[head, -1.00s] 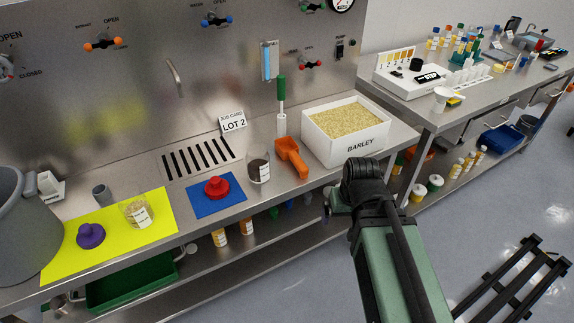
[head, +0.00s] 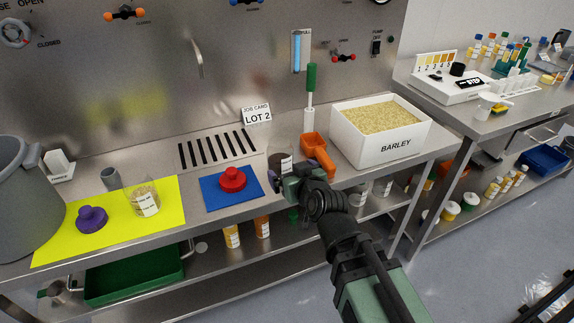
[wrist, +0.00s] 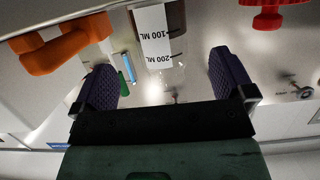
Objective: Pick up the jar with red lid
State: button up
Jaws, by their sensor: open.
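A red knobbed lid (head: 233,178) lies on a blue mat (head: 213,201) on the bench. Right of it stands an open-looking clear jar with dark contents (head: 280,160), partly hidden by my gripper (head: 279,170). The lid is apart from this jar. In the wrist view the jar, with a white label (wrist: 154,40), is ahead of and between the two purple fingers of my gripper (wrist: 165,78), which are spread wide. The fingers look short of the jar's body, and no contact is visible. The red lid is at the wrist view's upper right (wrist: 267,16).
An orange scoop (head: 317,152) lies close to the jar's right, also in the wrist view (wrist: 60,45). A white barley box (head: 385,150) stands farther right. On the left are a yellow mat (head: 60,248), purple lid (head: 92,219) and grain jar (head: 143,200). A slotted drain is behind.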

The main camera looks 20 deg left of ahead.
aim_at(285, 166)
jog(key=b+x, duration=0.1)
jog(key=x, duration=0.6)
jog(key=shift+b, duration=0.4)
jog(key=shift+c, duration=0.5)
jog(key=c, duration=0.9)
jog(key=shift+r, duration=0.1)
notch_tip(285, 166, up, 20)
jog(key=p, duration=2)
